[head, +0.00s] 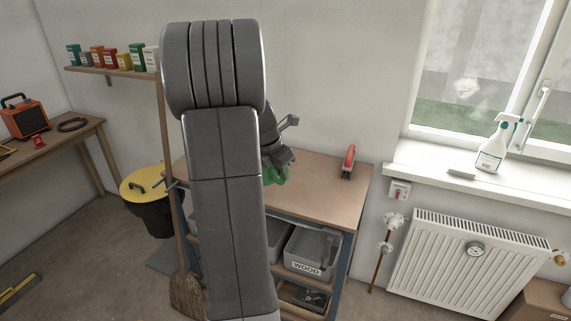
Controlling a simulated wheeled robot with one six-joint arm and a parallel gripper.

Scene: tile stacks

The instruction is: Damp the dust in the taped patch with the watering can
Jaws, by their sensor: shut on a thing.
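My gripper (279,159) is over the workbench, partly behind my own arm. It is shut on a green thing (276,175), which looks like the watering can. Most of the can is hidden by my arm, so its spout and tilt cannot be made out. I cannot tell whether it touches the bench top. A yellow strip with a dark edge (18,291) lies on the floor at the lower left; I cannot tell whether it is tape of the patch. No dust is clearly visible.
The workbench (320,197) carries a red-handled brush (348,162); grey bins (311,249) sit below. A black bin with a yellow lid (146,184) and a broom (187,294) stand left. A radiator (470,260) is at right. Floor at lower left is mostly clear.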

